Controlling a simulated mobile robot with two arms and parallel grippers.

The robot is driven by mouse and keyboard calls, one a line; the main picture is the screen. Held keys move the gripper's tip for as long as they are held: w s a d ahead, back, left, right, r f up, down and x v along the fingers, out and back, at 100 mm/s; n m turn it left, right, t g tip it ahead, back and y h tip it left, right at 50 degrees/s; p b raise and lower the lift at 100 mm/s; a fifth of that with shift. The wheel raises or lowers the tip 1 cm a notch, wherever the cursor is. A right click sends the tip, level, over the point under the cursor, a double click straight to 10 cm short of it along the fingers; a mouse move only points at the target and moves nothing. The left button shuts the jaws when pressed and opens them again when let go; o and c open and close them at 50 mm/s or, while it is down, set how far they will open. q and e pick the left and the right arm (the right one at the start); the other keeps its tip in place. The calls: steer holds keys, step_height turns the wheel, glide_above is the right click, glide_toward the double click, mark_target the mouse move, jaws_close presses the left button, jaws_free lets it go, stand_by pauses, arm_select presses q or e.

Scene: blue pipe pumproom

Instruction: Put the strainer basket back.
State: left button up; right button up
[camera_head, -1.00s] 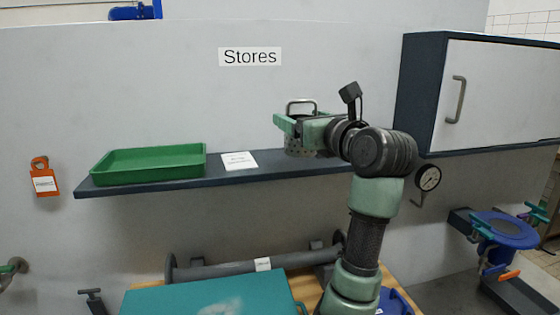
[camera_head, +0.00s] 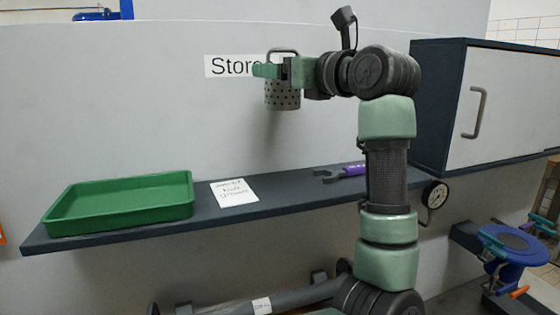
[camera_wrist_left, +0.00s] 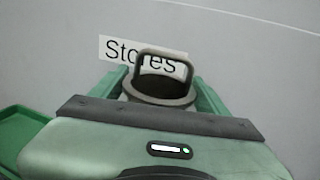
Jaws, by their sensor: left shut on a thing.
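The strainer basket (camera_head: 283,97) is a grey perforated metal cup with a loop handle on top. My left gripper (camera_head: 268,71) is shut on it near its rim and holds it upright, well above the shelf, in front of the Stores sign. In the left wrist view the basket (camera_wrist_left: 160,92) sits between the two green fingers, with its handle upward. A blue round flanged body (camera_head: 515,243) with an orange handle stands at the lower right; I cannot tell whether it is the strainer housing. My right gripper is not in view.
A dark wall shelf (camera_head: 290,200) carries a green tray (camera_head: 120,203), a paper note (camera_head: 234,192) and a purple-handled wrench (camera_head: 345,172). A wall cabinet (camera_head: 500,100) is at the right, with a round gauge (camera_head: 435,195) below it. A grey pipe (camera_head: 225,307) lies low in front.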

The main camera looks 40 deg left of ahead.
arm_select(q)
step_height(320, 180, down, 16)
steer(key=p, duration=0.3)
steer(key=shift+a+f, duration=0.15)
steer(key=shift+f, duration=0.05)
steer(key=shift+f, duration=0.2)
steer(key=o, duration=1.7)
steer(key=shift+c, duration=0.2)
